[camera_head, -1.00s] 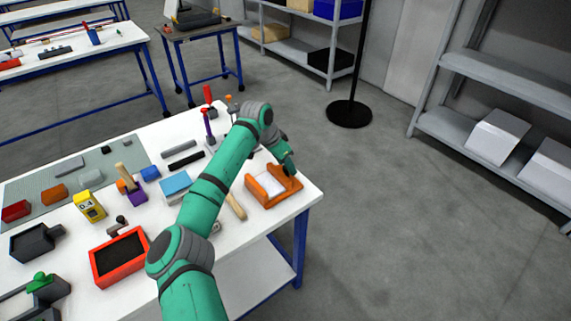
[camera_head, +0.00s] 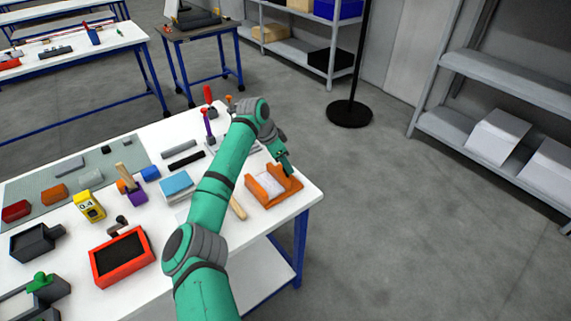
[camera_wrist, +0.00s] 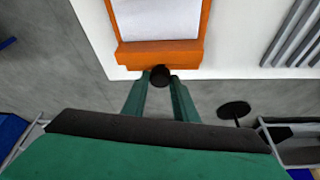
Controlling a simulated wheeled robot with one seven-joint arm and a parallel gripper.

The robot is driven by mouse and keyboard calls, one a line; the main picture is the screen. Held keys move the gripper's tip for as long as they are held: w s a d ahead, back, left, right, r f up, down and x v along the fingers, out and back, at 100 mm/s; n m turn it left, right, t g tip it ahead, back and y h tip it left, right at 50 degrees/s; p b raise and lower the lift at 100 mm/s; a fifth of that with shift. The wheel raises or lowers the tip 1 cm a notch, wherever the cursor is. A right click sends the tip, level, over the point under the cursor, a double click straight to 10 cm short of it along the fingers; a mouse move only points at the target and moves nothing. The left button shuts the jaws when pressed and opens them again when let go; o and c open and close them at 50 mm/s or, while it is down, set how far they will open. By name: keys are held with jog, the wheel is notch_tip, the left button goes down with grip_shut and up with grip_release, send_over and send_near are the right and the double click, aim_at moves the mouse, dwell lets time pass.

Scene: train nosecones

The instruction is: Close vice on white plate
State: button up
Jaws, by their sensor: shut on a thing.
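The orange vice (camera_head: 256,193) sits near the right corner of the white table. The white plate (camera_head: 270,183) lies flat between its orange jaws, and the plate (camera_wrist: 155,18) also shows at the top of the wrist view. My gripper (camera_head: 288,168) is at the vice's right end. In the wrist view my gripper (camera_wrist: 160,80) has its two green fingers on either side of a dark round knob (camera_wrist: 160,75) at the end of the orange vice (camera_wrist: 160,54). The fingers are shut on this knob. In the head view the knob is hidden.
A red-framed tray (camera_head: 122,257), a yellow device (camera_head: 90,206) and a blue box (camera_head: 176,186) stand left of the vice. Grey bars (camera_wrist: 296,30) lie beside it in the wrist view. The floor (camera_head: 400,200) beyond the table's right edge is clear.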

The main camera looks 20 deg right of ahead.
dwell(0.4)
jog(key=o, duration=1)
jog(key=shift+r, duration=0.1)
jog(key=v, duration=1)
jog(key=shift+a+r, duration=0.25)
jog(key=shift+r, duration=0.05)
